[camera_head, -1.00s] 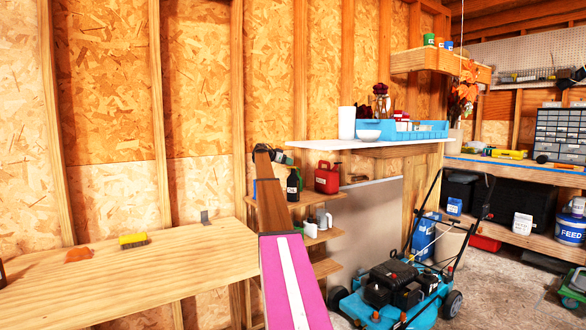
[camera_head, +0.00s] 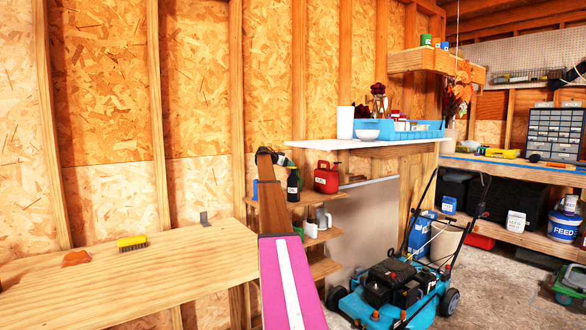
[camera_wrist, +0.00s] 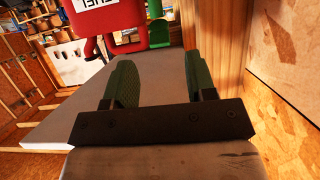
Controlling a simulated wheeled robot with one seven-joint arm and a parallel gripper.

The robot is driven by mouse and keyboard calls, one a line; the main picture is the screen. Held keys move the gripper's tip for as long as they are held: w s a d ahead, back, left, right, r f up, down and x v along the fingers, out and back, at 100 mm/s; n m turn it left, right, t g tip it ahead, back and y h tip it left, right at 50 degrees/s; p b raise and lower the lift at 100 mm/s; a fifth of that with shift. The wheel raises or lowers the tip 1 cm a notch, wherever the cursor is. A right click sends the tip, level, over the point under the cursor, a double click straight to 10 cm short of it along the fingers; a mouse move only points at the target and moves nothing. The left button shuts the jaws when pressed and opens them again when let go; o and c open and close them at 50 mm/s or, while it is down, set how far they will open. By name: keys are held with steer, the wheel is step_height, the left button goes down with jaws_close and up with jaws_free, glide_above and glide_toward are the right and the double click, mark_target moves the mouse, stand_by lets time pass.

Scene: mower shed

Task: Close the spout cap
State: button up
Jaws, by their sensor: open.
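A red fuel can (camera_head: 327,178) with a handle on top stands on a wooden shelf, right of my gripper (camera_head: 284,158). In the wrist view the red can (camera_wrist: 110,25) is at the top, its white label upside down and its far part cut off by the frame. A green piece (camera_wrist: 159,33) shows beside the can there; I cannot tell whether it is the spout cap. I cannot make out the cap in the head view. My gripper (camera_wrist: 157,85) has its green fingers apart, with nothing between them, and is apart from the can.
A dark bottle (camera_head: 293,185) stands left of the can. A white counter (camera_head: 350,144) with a blue tray (camera_head: 428,129) is above and behind it. A wooden bench (camera_head: 150,278) is at left, a mower (camera_head: 390,290) on the floor at right.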

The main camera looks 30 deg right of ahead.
steer(key=x, duration=0.4)
steer(key=shift+f, duration=0.1)
steer(key=shift+c, duration=0.3)
jaws_close()
steer(key=shift+a+f+h, duration=0.25)
steer(key=shift+f+h, duration=0.25)
steer(key=shift+h, duration=0.7)
steer(key=shift+o, duration=0.3)
jaws_free()
